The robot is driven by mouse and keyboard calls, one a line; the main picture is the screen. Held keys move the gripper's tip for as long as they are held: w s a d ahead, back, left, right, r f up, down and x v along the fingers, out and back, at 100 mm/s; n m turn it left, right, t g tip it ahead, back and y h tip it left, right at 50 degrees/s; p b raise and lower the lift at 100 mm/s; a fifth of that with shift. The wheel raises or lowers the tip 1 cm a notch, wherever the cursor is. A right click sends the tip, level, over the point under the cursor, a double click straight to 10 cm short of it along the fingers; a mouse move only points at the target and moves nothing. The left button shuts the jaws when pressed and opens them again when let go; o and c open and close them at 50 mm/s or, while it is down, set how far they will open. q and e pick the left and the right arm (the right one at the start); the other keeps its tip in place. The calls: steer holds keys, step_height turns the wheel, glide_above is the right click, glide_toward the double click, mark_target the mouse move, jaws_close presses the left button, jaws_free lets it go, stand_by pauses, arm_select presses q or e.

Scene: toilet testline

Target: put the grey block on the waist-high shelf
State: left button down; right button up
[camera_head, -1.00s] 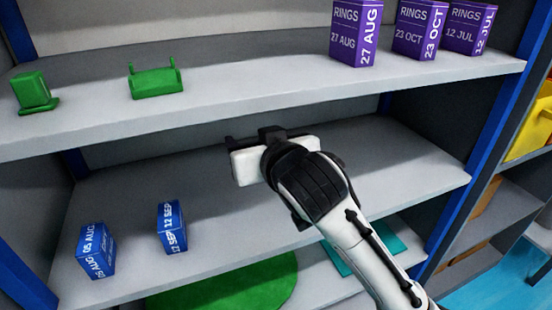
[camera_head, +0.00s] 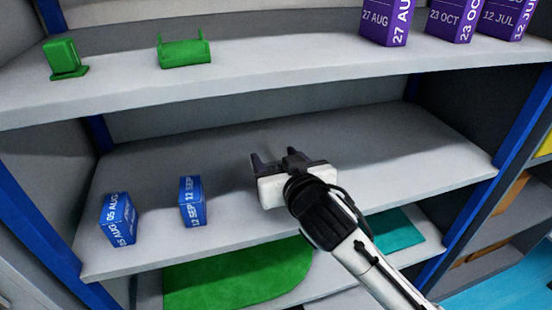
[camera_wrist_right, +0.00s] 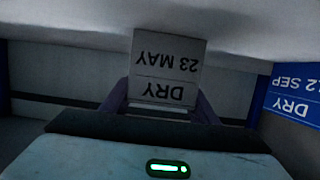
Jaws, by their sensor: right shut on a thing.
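The grey block (camera_wrist_right: 167,65) is in the right wrist view, between the fingers of my right gripper (camera_head: 273,160). Its face reads DRY 23 MAY, upside down in that picture. In the head view I cannot make the block out against the grey shelf. The right gripper is shut on it, over the middle shelf (camera_head: 390,150), right of the blue blocks. The wrist view shows a pale shelf surface (camera_wrist_right: 60,28) beyond the block. I cannot tell whether the block touches it. My left gripper is not in view.
Two blue blocks, the 05 AUG one (camera_head: 118,220) and the 12 SEP one (camera_head: 190,202), stand on the middle shelf's left part. Its right part is clear. The upper shelf (camera_head: 290,62) holds green pieces (camera_head: 184,52) and purple boxes (camera_head: 385,22). A blue upright (camera_head: 520,120) stands at right.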

steer(key=o, duration=1.2)
steer(key=shift+c, duration=0.2)
steer(key=v, duration=1.2)
